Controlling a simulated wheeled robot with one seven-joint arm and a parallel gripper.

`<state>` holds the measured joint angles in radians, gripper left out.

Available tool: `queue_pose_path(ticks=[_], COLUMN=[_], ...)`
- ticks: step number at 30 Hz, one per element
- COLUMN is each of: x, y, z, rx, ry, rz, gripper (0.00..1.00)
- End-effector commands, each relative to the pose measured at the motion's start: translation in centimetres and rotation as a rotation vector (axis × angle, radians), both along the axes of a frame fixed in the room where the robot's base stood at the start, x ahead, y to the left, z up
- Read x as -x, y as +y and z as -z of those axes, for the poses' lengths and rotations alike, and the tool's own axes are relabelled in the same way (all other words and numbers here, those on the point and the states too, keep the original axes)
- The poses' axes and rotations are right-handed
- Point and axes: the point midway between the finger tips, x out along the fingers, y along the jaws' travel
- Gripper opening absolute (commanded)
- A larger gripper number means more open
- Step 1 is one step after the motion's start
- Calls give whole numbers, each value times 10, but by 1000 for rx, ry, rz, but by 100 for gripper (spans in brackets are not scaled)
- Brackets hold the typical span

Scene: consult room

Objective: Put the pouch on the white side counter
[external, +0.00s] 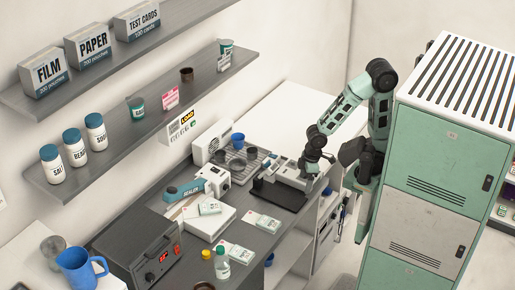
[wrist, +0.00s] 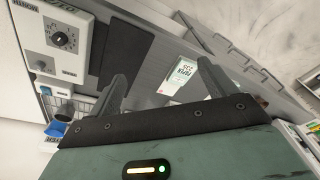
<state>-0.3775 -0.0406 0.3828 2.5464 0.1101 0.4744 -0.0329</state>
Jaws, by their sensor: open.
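Several flat white pouches with green print lie on the left part of the workspace. One pouch (external: 263,222) lies on the grey counter near its front edge, one (external: 210,207) is on a white box, and another (external: 235,252) lies nearer the camera. In the wrist view a white, green and red pouch (wrist: 178,74) lies flat between and beyond my fingers; I cannot tell which one it is. My gripper (external: 312,168) is open and empty, above the grey counter near the black tray. The white side counter (external: 290,108) is at the back, its top bare.
A black tray (external: 278,194) and a white device (external: 292,174) are close to my gripper. A green locker (external: 440,140) is on the right.

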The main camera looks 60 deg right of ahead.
Motion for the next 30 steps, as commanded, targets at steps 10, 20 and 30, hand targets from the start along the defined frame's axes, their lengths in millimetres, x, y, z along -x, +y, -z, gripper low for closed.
queue_pose_path(ticks=[10, 20, 30], x=[-121, -183, -209], y=[83, 118, 142], z=[54, 56, 62], rx=[-364, -626, -663], ry=[-410, -730, -776], rz=[-71, -57, -51], gripper=[84, 84, 84])
